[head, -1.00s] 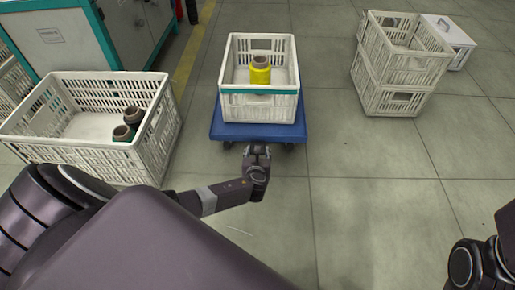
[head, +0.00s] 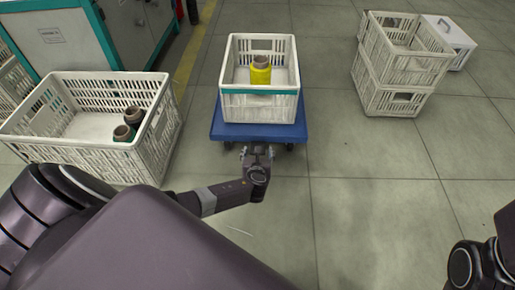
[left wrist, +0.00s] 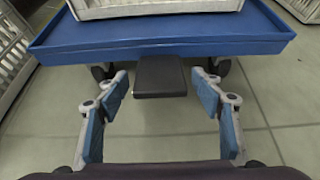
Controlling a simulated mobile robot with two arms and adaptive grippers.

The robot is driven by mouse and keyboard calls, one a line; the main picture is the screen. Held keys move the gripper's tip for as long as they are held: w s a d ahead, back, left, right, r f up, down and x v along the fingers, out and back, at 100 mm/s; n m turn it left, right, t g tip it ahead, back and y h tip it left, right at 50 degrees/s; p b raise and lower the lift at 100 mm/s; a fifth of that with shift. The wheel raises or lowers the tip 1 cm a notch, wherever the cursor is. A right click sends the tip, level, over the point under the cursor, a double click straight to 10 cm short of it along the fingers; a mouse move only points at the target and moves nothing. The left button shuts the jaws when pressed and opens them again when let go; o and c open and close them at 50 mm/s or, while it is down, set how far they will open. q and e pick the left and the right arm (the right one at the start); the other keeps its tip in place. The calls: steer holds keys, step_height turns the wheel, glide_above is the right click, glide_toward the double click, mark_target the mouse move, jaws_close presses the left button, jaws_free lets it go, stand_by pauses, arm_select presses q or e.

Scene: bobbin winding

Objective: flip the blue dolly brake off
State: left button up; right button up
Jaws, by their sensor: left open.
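The blue dolly (head: 230,131) stands on the floor with a white crate on it. In the left wrist view the dolly (left wrist: 100,40) fills the top, and a dark flat brake pedal (left wrist: 160,77) sticks out below its near edge. My left gripper (head: 257,152) is at the dolly's near edge in the head view. In the left wrist view my left gripper (left wrist: 162,95) is open, its blue-padded fingers apart on either side of the pedal with clear gaps. The pedal is hidden by the gripper in the head view. Part of my right arm shows at the lower right; its gripper is out of frame.
The white crate (head: 258,104) on the dolly holds a yellow bobbin (head: 260,72). A crate with dark bobbins (head: 124,133) stands at left. Stacked crates (head: 390,100) and a white box (head: 450,40) stand at right. The floor right of the dolly is clear.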

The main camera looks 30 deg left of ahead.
arm_select(q)
steer(key=v, duration=1.1)
steer(key=shift+s+r, duration=0.2)
steer(key=shift+s, duration=0.05)
steer(key=shift+d, duration=0.15)
